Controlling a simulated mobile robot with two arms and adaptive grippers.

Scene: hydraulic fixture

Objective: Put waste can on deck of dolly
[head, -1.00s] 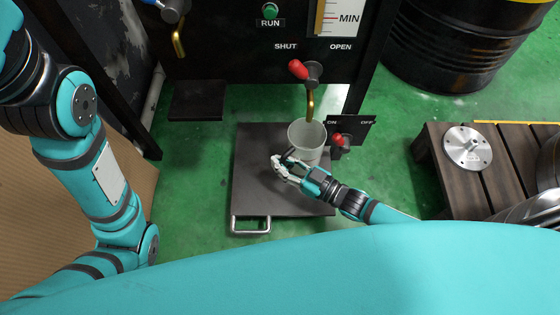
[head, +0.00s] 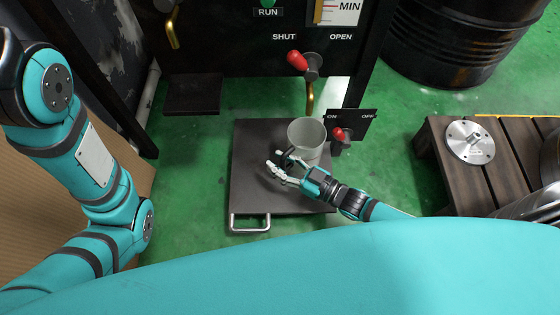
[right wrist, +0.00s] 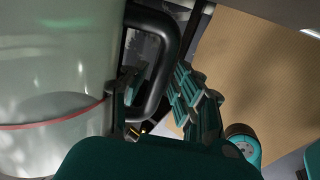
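The waste can (head: 309,134) is a pale grey, round, open-topped can. In the head view it appears upright over the right rear part of the dolly's dark flat deck (head: 256,190), below a brass spout. Its underside is partly hidden by my right gripper. In the right wrist view the can's pale wall (right wrist: 55,75) with a red line fills the left side, and its black handle (right wrist: 164,55) stands out from it. My right gripper (head: 277,164) is open at the can's left front. In the wrist view its fingers (right wrist: 160,100) are apart, on either side of the handle. My left gripper is out of view.
A machine panel with a red-handled valve (head: 299,61) stands behind the dolly, with a small ON/OFF valve (head: 341,134) close right of the can. A wooden pallet (head: 471,175) with a metal flange and a black drum (head: 450,45) are at right. Green floor is clear left of the dolly.

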